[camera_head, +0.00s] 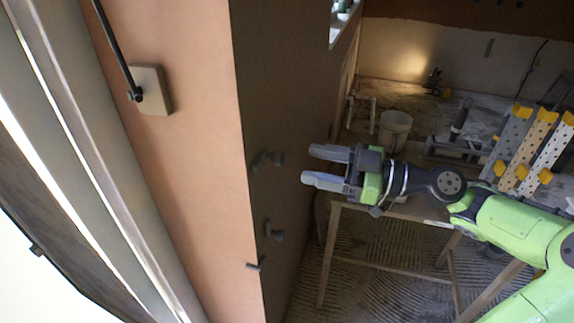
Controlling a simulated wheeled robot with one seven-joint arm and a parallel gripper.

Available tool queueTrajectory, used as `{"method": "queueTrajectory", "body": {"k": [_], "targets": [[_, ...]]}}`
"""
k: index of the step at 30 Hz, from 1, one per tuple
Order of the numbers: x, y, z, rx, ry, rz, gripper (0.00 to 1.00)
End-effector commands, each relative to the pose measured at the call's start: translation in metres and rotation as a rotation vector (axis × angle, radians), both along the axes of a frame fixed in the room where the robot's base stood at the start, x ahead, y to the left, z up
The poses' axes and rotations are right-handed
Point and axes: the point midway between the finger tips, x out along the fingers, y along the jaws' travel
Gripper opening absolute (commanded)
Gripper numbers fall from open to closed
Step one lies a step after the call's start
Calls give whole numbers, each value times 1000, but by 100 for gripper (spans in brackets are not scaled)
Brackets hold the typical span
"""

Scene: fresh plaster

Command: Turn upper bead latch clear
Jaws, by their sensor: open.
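Small dark fittings stand out from the shaded face of the wall corner in the head view. The upper one (268,159), which looks like the upper bead latch, has a short arm lying roughly sideways.
A wooden trestle table (334,262) stands below and behind my gripper. A white bucket (395,130) and yellow-capped perforated planks (537,139) are farther back. A square plate with a black rod (154,90) is on the lit wall face at left.

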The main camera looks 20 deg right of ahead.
Motion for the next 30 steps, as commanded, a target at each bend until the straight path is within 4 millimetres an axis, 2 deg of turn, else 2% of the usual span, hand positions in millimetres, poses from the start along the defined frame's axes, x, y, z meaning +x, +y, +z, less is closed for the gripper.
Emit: {"method": "queueTrajectory", "body": {"k": [3, 7, 12, 18, 20, 29, 30], "targets": [[16, 25, -3, -2, 0, 7, 54], [30, 43, -2, -1, 2, 5, 54], [38, 53, -1, 0, 2, 1, 54], [38, 53, 0, 0, 2, 0, 54], [38, 53, 0, 0, 3, -1, 47], [38, 52, 0, 0, 4, -1, 1], [38, 52, 0, 0, 4, -1, 0]]}}
